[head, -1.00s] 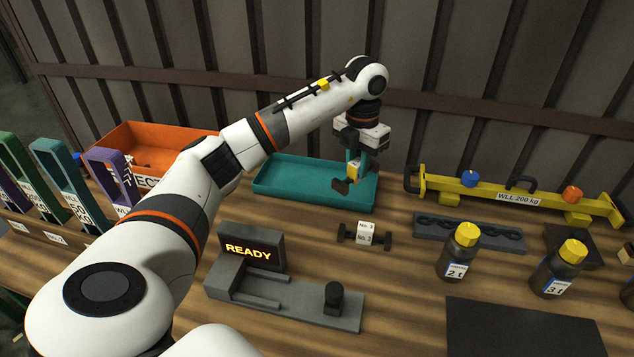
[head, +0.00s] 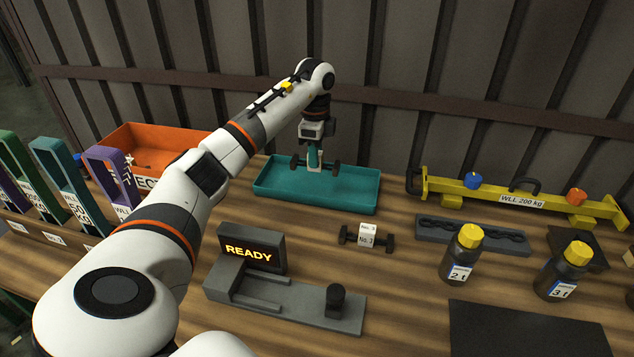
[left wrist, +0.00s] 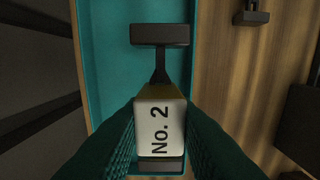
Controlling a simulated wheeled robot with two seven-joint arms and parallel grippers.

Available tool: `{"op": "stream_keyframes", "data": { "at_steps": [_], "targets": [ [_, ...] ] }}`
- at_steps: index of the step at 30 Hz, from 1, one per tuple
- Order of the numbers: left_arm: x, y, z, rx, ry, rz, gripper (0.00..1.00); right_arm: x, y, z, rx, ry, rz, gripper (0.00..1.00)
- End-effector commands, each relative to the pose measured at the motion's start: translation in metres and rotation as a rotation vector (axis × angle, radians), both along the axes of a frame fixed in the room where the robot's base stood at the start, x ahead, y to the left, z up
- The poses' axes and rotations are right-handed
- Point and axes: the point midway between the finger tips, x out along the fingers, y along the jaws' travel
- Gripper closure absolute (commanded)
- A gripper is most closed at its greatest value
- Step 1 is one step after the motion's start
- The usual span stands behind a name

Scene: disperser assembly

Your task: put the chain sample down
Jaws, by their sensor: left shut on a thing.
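My left gripper (head: 315,163) is shut on a chain sample (head: 334,170), a dark dumbbell-like bar with a pale tag block. It is held over the teal tray (head: 262,190); whether it touches the tray floor cannot be told. In the left wrist view the sample's tag (left wrist: 160,128) reads "No. 2" between the green fingers, and one dark end (left wrist: 160,34) lies over the tray. A second similar sample (head: 367,237) stands on the table in front of the tray, its tag showing "No. 3" and "No. 2". My right gripper is not in view.
A dark fixture with a "READY" display (head: 250,250) stands in front of the tray. An orange bin (head: 150,140) is left of it. A yellow lifting beam (head: 515,198), a grey chain holder (head: 440,229) and two yellow-capped bottles (head: 462,255) (head: 563,272) are to the right.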

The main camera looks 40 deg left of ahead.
Motion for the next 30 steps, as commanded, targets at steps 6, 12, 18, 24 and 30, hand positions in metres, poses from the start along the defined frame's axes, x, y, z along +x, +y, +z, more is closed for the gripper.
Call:
{"op": "stream_keyframes", "data": {
  "at_steps": [6, 12, 18, 24, 30],
  "targets": [
    [0.000, -0.001, -0.034, -0.002, -0.001, -0.003, 1.00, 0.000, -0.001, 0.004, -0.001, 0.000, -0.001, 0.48],
    [0.000, -0.001, -0.051, 0.000, 0.000, -0.004, 1.00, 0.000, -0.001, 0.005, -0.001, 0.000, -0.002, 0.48],
    [0.000, -0.001, -0.076, -0.002, -0.001, -0.006, 1.00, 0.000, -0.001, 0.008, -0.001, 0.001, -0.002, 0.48],
    [0.001, -0.001, -0.076, -0.001, -0.003, -0.006, 1.00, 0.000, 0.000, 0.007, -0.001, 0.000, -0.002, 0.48],
    [0.000, -0.001, -0.080, 0.000, -0.001, -0.006, 0.68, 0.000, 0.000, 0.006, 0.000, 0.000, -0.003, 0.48]
  ]
}}
